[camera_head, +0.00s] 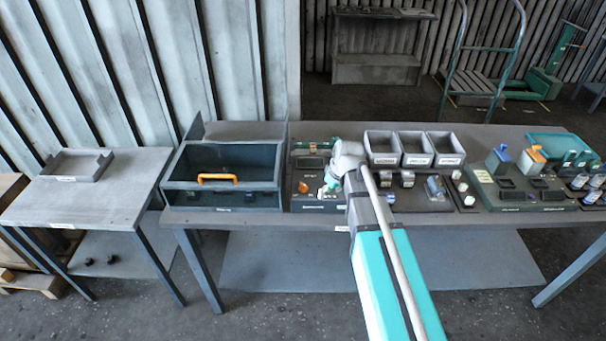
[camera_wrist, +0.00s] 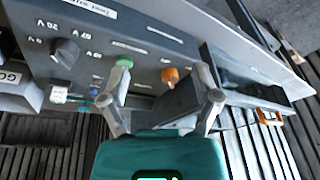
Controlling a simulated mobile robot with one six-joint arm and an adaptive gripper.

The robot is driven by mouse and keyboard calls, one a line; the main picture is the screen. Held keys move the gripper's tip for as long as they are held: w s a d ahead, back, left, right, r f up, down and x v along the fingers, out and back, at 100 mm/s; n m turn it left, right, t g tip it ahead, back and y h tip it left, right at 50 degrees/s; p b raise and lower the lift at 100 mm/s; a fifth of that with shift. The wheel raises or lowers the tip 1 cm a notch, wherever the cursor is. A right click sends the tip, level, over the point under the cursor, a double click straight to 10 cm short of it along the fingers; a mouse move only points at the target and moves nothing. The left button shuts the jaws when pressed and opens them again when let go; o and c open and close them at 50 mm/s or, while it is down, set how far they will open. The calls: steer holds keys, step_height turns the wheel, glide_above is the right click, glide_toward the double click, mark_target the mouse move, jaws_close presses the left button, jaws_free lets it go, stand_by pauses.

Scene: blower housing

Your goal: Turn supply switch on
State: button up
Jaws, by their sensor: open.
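A dark control panel (camera_head: 318,203) stands on the long bench, left of my forearm. In the wrist view the panel (camera_wrist: 150,42) carries a black rotary knob (camera_wrist: 65,52) with voltage marks, a green control (camera_wrist: 123,61) and an orange control (camera_wrist: 171,75). The orange one also shows in the head view (camera_head: 303,187). The small labels are too blurred to say which is the supply switch. My gripper (camera_wrist: 163,68) is open and empty over the panel. The orange control appears between its fingers, nearer the right one; the left fingertip overlaps the green control. Contact cannot be told.
A dark bin with an orange handle (camera_head: 220,178) stands left of the panel. Three grey bins (camera_head: 416,158) stand behind and to the right. Small parts and other fixtures (camera_head: 525,195) fill the bench's right side. A grey side table (camera_head: 80,200) stands at far left.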

mark_target(304, 184)
steer(key=w+a+r+n+y+p, duration=0.1)
steer(key=w+a+r+n+p, duration=0.1)
steer(key=w+a+r+p, duration=0.2)
step_height(304, 184, up, 2)
steer(key=shift+w+a+r+n+t, duration=0.1)
steer(key=shift+w+a+n+t, duration=0.25)
steer(key=shift+w, duration=0.75)
steer(key=shift+f, duration=0.2)
steer(key=b+x, duration=1.2)
steer(key=x, duration=0.1)
steer(key=shift+w+a+f+b, duration=0.15)
steer(key=shift+f+b, duration=0.1)
steer(key=shift+b, duration=0.15)
jaws_close()
